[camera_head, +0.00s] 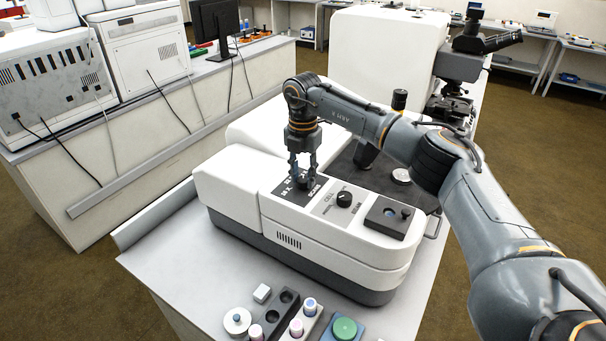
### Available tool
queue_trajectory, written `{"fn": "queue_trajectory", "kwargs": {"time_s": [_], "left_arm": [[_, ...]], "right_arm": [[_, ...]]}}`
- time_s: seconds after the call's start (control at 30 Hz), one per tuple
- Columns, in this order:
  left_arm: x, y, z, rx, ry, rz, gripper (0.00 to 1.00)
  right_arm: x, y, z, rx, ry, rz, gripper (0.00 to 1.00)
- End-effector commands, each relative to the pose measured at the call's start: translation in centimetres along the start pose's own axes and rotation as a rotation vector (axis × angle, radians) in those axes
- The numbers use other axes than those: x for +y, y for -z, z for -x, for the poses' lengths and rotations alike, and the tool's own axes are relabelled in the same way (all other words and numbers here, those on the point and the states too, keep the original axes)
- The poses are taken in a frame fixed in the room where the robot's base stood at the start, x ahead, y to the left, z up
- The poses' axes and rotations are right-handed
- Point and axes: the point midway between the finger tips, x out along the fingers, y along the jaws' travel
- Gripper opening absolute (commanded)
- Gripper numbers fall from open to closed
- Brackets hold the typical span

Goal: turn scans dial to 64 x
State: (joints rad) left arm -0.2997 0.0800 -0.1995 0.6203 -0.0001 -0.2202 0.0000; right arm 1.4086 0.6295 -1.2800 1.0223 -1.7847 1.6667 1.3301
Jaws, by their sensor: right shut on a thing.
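The white instrument (237,192) with a dark grey base stands on the bench in the middle of the camera_head view. A black panel with white lettering, partly reading "SCANS", lies on its top. My right gripper (303,184) points straight down over this panel and is shut on the scans dial (305,182). The fingers hide most of the dial, so I cannot tell which number it points to. A second black knob (344,199) stands on the light panel to the right of the gripper. My left gripper is not in view.
A green-topped jar (344,328), small capped vials (297,327) and a white disc (237,320) stand at the bench's front. A microscope (466,65) and a large white housing (385,55) stand behind. My right arm spans the right side.

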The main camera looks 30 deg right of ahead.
Motion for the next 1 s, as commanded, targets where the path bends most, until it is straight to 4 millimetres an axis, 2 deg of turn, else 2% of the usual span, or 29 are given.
{"fn": "queue_trajectory", "kwargs": {"time_s": [0.53,0.57,0.63,0.67,1.0], "left_arm": [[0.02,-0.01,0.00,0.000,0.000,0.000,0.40],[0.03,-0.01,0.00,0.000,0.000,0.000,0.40],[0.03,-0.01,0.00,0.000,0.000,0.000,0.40],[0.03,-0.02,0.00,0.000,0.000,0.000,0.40],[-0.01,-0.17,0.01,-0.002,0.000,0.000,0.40]], "right_arm": [[0.00,-0.03,0.00,-0.001,0.000,-0.023,0.00],[0.00,-0.03,0.00,-0.001,0.000,-0.023,0.37],[0.00,-0.03,0.00,-0.001,0.000,-0.023,0.52],[0.00,-0.03,0.00,-0.001,0.000,-0.023,0.54],[0.02,-0.03,0.34,-0.001,-0.001,-0.021,0.54]]}}
